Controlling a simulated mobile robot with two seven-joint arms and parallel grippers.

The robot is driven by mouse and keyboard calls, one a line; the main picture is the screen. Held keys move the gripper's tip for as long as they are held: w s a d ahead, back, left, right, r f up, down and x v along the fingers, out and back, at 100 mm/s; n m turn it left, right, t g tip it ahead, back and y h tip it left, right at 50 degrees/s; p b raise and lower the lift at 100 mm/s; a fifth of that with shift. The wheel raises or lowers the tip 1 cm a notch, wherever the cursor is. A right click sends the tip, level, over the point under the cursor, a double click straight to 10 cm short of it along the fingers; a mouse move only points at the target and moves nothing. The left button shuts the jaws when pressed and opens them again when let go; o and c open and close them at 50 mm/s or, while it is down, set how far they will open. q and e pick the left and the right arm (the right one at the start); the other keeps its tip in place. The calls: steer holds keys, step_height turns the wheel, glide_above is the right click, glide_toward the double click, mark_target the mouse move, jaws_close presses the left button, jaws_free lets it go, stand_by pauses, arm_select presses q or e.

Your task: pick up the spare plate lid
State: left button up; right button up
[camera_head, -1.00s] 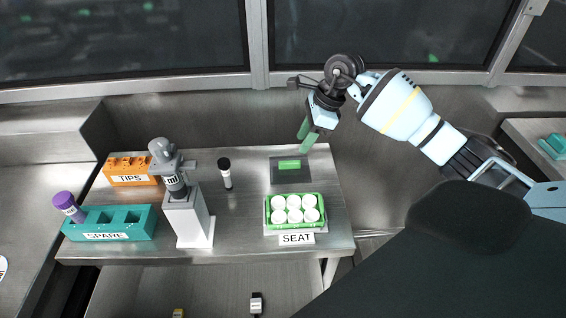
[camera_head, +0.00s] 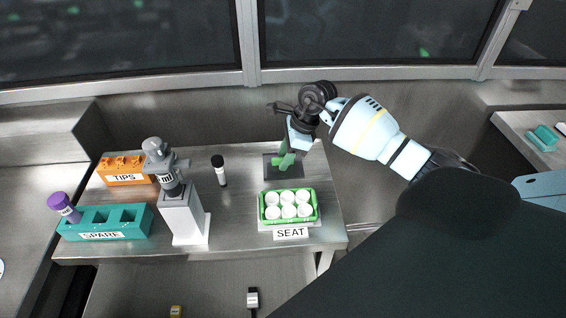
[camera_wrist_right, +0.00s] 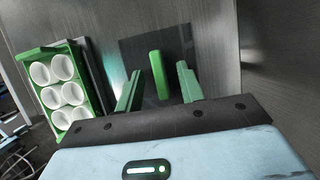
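The plate lid is a dark flat square (camera_head: 270,174) with a green bar handle, lying at the back right of the steel table. In the right wrist view the lid (camera_wrist_right: 130,48) lies ahead, with its green handle (camera_wrist_right: 157,66) standing between the two green fingers. My right gripper (camera_head: 287,160) is over the lid and open, with a gap on each side of the handle (camera_wrist_right: 160,78). In the head view the fingers partly hide the handle. I cannot tell how far down the fingers reach. My left gripper is not in view.
A green rack (camera_head: 262,208) of white round wells sits on the SEAT spot just in front of the lid. A black-capped tube (camera_head: 219,172), a grey device on a white stand (camera_head: 185,220), an orange TIPS rack (camera_head: 122,179) and a teal SPARE rack (camera_head: 140,226) stand left. A wall rises behind.

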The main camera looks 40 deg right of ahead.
jaws_close()
stand_by(0.3)
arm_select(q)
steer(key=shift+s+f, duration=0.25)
arm_select(e)
step_height(320, 180, up, 10)
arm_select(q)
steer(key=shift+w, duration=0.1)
